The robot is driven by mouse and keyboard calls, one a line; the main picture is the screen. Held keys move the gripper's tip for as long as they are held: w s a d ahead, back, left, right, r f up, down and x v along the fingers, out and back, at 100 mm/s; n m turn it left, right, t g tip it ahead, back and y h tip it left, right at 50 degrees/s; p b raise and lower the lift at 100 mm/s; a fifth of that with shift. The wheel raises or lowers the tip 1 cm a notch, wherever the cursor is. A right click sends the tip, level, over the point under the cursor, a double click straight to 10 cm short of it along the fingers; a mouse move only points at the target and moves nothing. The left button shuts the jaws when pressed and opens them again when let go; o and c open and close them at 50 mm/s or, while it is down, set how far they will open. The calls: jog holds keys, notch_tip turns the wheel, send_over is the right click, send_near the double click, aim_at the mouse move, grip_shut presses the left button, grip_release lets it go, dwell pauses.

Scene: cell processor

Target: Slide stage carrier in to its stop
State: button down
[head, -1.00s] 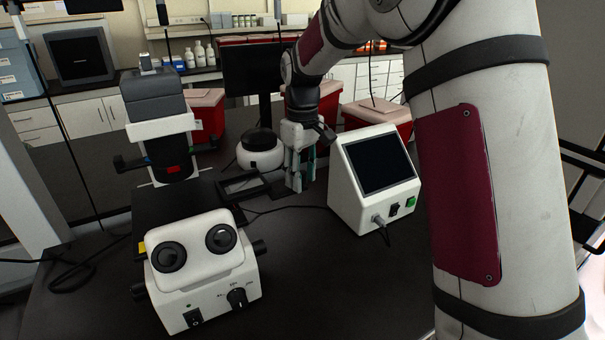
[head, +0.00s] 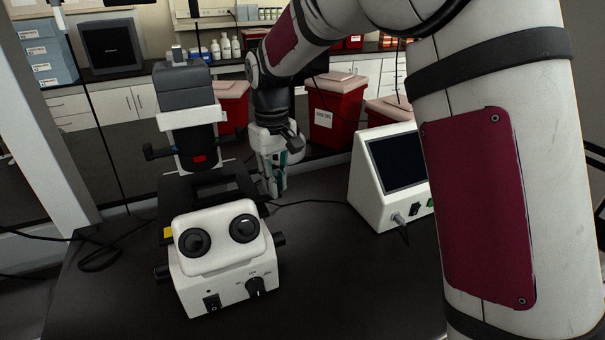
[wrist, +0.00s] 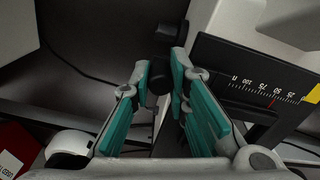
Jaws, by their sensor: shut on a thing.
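The stage carrier (head: 238,190) is a dark frame at the microscope's stage, behind the eyepieces in the head view. Its frame lies mostly over the stage, with its right end toward my gripper. The microscope (head: 222,240) is white and black and stands upright on the table. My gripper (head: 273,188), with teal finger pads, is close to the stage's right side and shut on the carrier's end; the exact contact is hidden. In the wrist view the gripper (wrist: 160,90) is beside a dark stage edge with a printed scale (wrist: 268,90) and a red mark.
A white box with a dark screen (head: 375,190) stands right of the microscope, its cable running across the table (head: 330,270). Red bins (head: 335,110) stand behind my gripper. The front of the table is clear.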

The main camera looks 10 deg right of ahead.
jog(key=shift+a, duration=0.6)
jog(key=c, duration=1.5)
grip_release()
jog(key=shift+r, duration=0.15)
notch_tip(320, 180, up, 12)
jog(key=shift+f, duration=0.1)
